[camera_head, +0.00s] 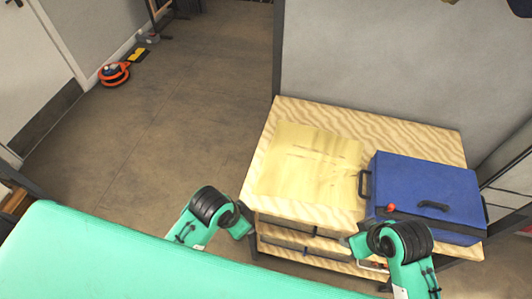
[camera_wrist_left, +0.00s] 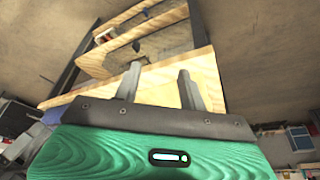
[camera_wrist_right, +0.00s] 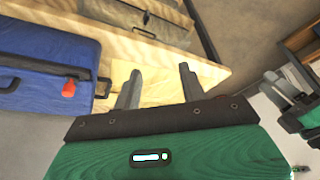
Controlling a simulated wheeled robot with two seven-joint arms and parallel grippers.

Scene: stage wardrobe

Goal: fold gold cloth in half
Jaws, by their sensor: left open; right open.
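The gold cloth (camera_head: 308,165) lies flat and spread out on the left part of the wooden table top (camera_head: 390,135). A few faint darker creases cross its middle. My left gripper (camera_head: 245,225) is at the table's near left corner, apart from the cloth. It is open and empty; its two fingers (camera_wrist_left: 158,88) show spread in the left wrist view. My right gripper (camera_head: 352,240) is at the table's near edge, below the cloth's right side. It is also open and empty, with its fingers (camera_wrist_right: 160,88) apart in the right wrist view.
A blue case (camera_head: 425,195) with dark handles and a red tag stands on the table right of the cloth. Lower shelves (camera_head: 300,240) lie under the top. A grey wall (camera_head: 380,60) rises behind.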

